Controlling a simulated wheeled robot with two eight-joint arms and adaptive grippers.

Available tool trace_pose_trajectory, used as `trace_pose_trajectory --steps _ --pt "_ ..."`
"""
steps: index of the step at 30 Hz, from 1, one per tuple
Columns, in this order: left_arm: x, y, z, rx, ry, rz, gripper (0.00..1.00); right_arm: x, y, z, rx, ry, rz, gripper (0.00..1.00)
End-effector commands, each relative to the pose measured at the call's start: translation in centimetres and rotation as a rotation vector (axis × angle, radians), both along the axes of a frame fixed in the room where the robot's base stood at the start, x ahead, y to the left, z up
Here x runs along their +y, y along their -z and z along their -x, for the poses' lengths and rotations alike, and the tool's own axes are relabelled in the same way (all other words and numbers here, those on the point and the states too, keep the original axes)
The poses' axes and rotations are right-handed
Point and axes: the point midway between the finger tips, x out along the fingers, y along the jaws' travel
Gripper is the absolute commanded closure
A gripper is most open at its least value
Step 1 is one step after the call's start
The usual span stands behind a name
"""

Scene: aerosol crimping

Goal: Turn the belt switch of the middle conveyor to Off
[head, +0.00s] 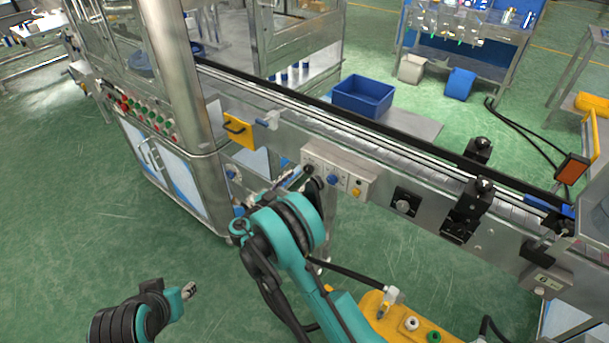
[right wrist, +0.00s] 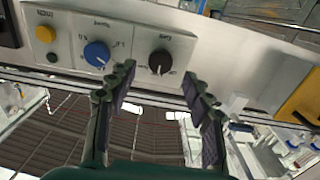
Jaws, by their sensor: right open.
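The control box (head: 346,168) sits on the front side of the middle conveyor (head: 385,150). In the right wrist view its panel (right wrist: 128,42) carries a black knob (right wrist: 160,62), a blue knob (right wrist: 97,53) and a yellow button (right wrist: 45,33). The panel lettering is too small to read surely. My right gripper (right wrist: 158,80) is open and empty, with the black knob lying between its fingertips in the picture, apparently just short of it. In the head view my right gripper (head: 311,184) is partly hidden by its arm. My left gripper (head: 189,290) shows small at lower left, away from the conveyor.
A yellow handled plate (head: 239,130) is on the conveyor side, left of the box. A steel machine cabinet (head: 175,170) stands at left. Black sensor blocks (head: 468,205) stick out at right. A blue bin (head: 362,96) is behind the belt. Green floor is free at lower left.

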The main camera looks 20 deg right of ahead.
Motion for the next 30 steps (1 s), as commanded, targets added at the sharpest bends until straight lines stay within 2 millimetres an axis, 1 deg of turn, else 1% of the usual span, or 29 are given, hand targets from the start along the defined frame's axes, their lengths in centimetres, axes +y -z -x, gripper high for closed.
trace_pose_trajectory --steps 1,3,9,12,19,20,21,23,24,25,30 --pt "0.0 0.5 0.0 0.0 0.0 0.0 0.6 -0.8 0.2 -0.6 0.0 0.003 0.0 0.49" --pt "0.0 0.9 0.0 0.0 0.0 0.0 0.6 -1.7 0.2 -1.2 0.001 0.002 0.0 0.49" --pt "0.0 1.4 0.0 0.0 0.0 0.0 0.6 -3.4 0.1 -2.6 0.002 0.0 -0.001 0.49" --pt "0.0 1.5 0.0 0.0 0.0 0.0 0.6 -3.7 0.0 -2.9 0.003 -0.001 0.0 0.49" --pt "0.0 1.4 0.0 0.0 0.0 0.0 0.6 -3.7 0.0 -2.9 0.003 -0.001 0.0 0.49" --pt "0.0 1.4 0.0 0.0 0.0 0.0 0.6 -3.7 0.0 -2.9 0.003 -0.001 0.0 0.57" --pt "0.0 1.4 0.0 0.0 0.0 0.0 0.6 -3.7 0.0 -2.9 0.003 -0.001 0.0 0.67" --pt "0.0 1.4 0.0 0.0 0.0 0.0 0.6 -3.7 0.0 -2.9 0.003 -0.001 0.0 0.83" --pt "0.0 1.4 0.0 0.0 0.0 0.0 0.6 -3.7 0.0 -2.9 0.003 -0.001 0.0 0.94" --pt "0.0 1.4 0.0 0.0 0.0 0.0 0.6 -3.7 0.0 -2.9 0.003 -0.001 0.0 0.99" --pt "0.0 1.4 0.0 0.0 0.0 0.0 0.6 -3.7 0.0 -2.9 0.004 -0.001 0.001 0.99"
